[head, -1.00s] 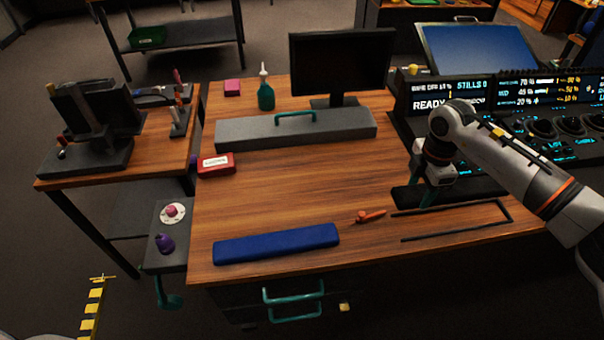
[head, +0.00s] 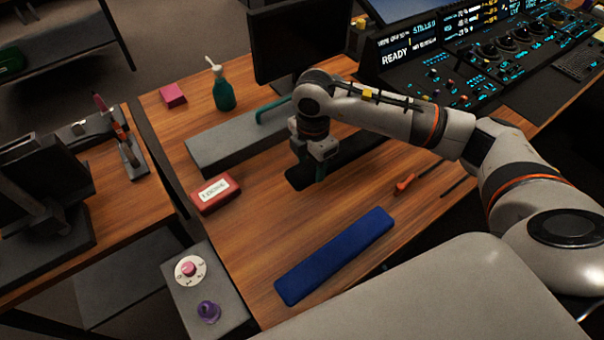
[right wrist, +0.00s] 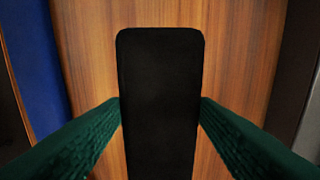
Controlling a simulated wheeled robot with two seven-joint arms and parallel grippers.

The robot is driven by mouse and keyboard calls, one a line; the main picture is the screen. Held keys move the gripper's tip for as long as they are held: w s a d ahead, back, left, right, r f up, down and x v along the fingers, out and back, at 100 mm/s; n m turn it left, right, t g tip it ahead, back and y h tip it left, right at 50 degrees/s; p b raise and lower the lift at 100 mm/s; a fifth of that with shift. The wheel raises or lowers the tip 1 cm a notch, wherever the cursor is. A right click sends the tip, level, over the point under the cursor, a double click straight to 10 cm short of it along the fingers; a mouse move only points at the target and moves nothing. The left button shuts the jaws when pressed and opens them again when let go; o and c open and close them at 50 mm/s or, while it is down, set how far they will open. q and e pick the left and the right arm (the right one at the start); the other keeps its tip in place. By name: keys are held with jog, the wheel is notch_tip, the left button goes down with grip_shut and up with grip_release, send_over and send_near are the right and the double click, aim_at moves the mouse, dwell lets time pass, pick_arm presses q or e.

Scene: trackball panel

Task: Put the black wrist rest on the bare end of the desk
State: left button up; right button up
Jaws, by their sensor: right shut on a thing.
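The black wrist rest (head: 352,150) is a long dark bar over the middle of the wooden desk (head: 262,228), partly hidden by my right arm. My right gripper (head: 318,172), with green fingers, is shut on it. In the right wrist view the wrist rest (right wrist: 160,100) lies between the two fingers (right wrist: 160,112), with bare wood below it. I cannot tell whether it touches the desk. My left gripper is not in view.
A blue wrist rest (head: 335,255) lies along the desk's near edge. A grey bar with a green handle (head: 235,138) lies behind my right gripper. A red box (head: 216,194), green bottle (head: 222,92), pink block (head: 172,96) and orange tool (head: 405,183) are on the desk.

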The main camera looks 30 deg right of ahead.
jog(key=shift+d+f, duration=0.1)
jog(key=shift+f, duration=0.8)
notch_tip(320, 180, down, 4)
jog(key=shift+r, duration=0.1)
jog(key=shift+f, duration=0.4)
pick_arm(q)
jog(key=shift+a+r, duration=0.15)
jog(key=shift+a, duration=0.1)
pick_arm(e)
jog(key=shift+f, duration=0.1)
jog(key=o, duration=1.1)
jog(key=shift+c, duration=0.2)
